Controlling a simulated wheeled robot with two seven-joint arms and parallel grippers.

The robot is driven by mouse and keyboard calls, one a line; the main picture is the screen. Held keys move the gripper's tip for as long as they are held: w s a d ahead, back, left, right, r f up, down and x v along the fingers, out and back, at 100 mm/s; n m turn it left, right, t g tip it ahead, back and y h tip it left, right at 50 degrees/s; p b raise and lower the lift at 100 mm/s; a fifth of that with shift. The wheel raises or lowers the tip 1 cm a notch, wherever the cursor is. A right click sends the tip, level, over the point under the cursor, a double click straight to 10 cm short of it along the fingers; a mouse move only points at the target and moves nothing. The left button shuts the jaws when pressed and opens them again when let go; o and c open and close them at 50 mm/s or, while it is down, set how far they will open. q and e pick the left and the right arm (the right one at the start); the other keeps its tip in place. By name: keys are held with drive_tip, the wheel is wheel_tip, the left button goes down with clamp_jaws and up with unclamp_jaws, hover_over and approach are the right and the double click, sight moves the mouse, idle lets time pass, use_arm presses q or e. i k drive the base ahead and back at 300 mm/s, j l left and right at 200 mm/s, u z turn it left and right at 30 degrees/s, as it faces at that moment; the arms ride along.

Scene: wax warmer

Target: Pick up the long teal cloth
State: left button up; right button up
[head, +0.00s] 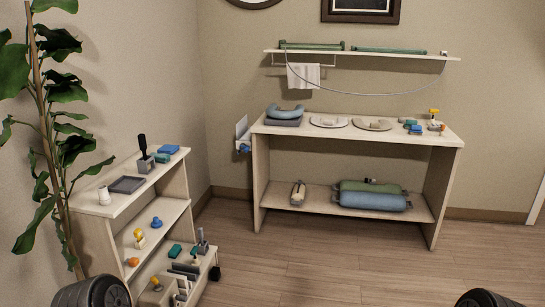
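No single thing is clearly the long teal cloth. Two long green-teal things lie on the wall shelf: a left one (312,45) and a flatter right one (389,50). They are too small to tell whether they are cloth. On the table's lower shelf lie a long blue roll (372,201) and a green roll (370,187) behind it. Small teal pieces also show on the low rack at left, such as one on its lowest level (175,251). Neither of my grippers shows; only dark rounded parts, probably of my arms, show at the bottom edge.
A wooden table (345,131) stands against the back wall under the wall shelf (430,56), with plates and small items on top. A three-level rack (112,208) and a tall plant (45,130) stand at left. The wooden floor (340,270) in front is clear.

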sight(164, 158)
drive_tip(key=i, duration=2.55)
drive_tip(key=i+l+u, duration=0.1)
drive_tip(key=i+u, duration=0.3)
drive_tip(key=i+l+u, duration=0.85)
drive_tip(key=i, duration=0.15)
drive_tip(key=i+l+u, duration=0.6)
drive_tip(key=l+u, duration=0.25)
drive_tip(key=l, duration=0.3)
